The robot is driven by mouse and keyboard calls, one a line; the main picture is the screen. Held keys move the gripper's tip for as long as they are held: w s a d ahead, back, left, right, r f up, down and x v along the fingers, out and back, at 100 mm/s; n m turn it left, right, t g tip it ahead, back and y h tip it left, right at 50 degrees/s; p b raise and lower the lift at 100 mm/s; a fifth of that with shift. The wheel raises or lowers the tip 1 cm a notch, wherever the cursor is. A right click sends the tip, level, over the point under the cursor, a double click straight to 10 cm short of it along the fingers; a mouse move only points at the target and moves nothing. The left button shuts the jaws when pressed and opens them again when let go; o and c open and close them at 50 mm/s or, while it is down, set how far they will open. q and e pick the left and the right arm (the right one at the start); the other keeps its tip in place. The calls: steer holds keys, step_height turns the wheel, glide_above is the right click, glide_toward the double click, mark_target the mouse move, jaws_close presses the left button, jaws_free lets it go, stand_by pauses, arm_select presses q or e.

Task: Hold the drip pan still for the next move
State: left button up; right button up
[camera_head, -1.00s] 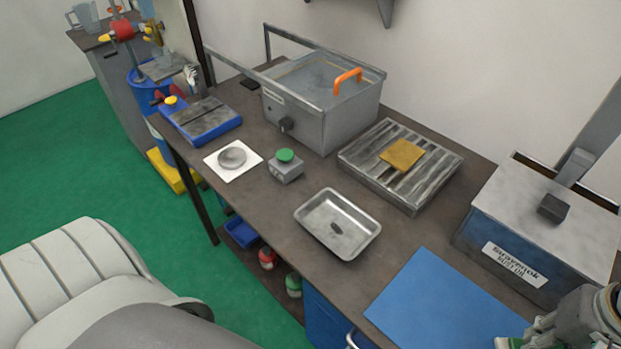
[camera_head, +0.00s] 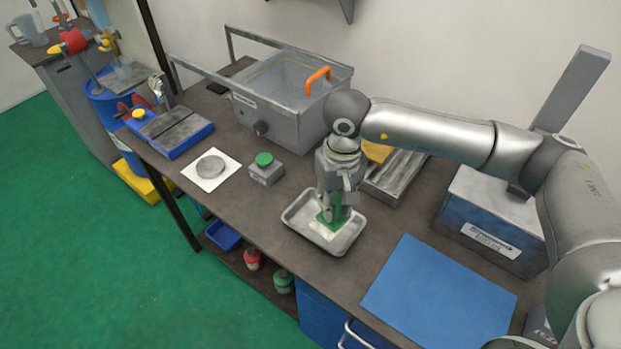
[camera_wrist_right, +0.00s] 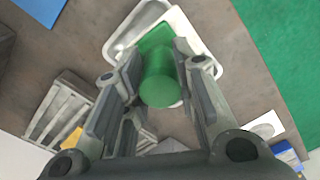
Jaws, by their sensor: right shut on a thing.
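The drip pan (camera_head: 297,218) is a shallow grey metal tray with a rounded rim, flat on the bench in the head view. Part of it shows at the top of the right wrist view (camera_wrist_right: 122,40). My right gripper (camera_head: 332,208) points down over the pan. It is shut on a green piece (camera_head: 326,217), seen in the wrist view as a green cylinder (camera_wrist_right: 162,82) between the fingers with a flat green square beyond it. The green piece is low over the pan's floor; I cannot tell whether it touches. The gripper hides part of the pan. My left gripper is not in view.
A blue mat (camera_head: 435,295) lies right of the pan, and a blue-and-grey box (camera_head: 490,215) stands behind it. A green-topped button box (camera_head: 266,170) is left of the pan. A slatted block (camera_head: 395,180) and a grey tub (camera_head: 270,115) are behind. Bare bench lies around the pan.

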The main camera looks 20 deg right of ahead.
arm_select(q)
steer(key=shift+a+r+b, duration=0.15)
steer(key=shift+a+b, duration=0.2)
arm_select(e)
steer(key=shift+n, duration=0.6)
steer(key=shift+w+a+f, duration=0.25)
steer(key=shift+w+f, duration=0.65)
steer(key=shift+f, duration=0.3)
steer(key=shift+w+a+f, duration=0.25)
steer(key=shift+w+f, duration=0.6)
steer(key=shift+f, duration=0.35)
steer(key=shift+w+a+f, duration=0.25)
steer(key=shift+w+f, duration=0.65)
steer(key=shift+f, duration=0.3)
